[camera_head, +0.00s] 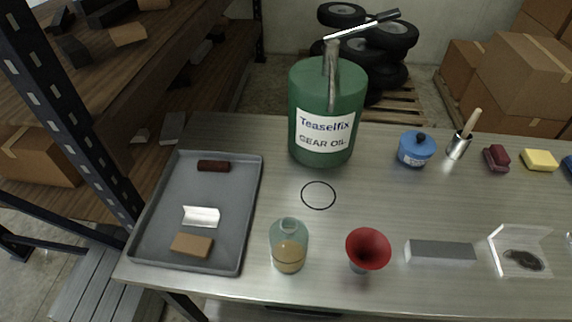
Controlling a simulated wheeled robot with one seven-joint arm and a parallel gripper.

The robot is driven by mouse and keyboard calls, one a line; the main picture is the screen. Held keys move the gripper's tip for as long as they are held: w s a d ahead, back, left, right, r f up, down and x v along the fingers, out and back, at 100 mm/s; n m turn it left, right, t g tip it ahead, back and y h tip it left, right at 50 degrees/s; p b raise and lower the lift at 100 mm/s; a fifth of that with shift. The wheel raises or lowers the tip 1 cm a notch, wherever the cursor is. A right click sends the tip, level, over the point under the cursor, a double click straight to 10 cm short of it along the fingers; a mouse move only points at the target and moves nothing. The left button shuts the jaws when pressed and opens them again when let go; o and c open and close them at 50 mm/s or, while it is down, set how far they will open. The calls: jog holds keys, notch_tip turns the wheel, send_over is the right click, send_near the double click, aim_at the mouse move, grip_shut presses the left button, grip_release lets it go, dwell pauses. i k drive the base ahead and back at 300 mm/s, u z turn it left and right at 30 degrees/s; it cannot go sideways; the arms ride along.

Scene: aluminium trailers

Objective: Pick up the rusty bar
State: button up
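A short dark red-brown bar (213,166), the best match for the rusty bar, lies flat near the far edge of the grey tray (156,204). A lighter brown block (191,245) lies near the tray's front edge, and a bent, shiny angle piece (202,216) lies between them. My gripper is not in view.
The tray sits at the left end of a metal table (355,197). A tall green gear oil can (313,88) stands to its right at the back. A glass bottle (288,250), red funnel (368,250) and grey bar (440,253) are along the front.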

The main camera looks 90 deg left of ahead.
aim_at(203, 166)
jog(key=i, duration=1.2)
jog(key=u, duration=5.55)
jog(key=i, duration=1.7)
jog(key=z, duration=0.05)
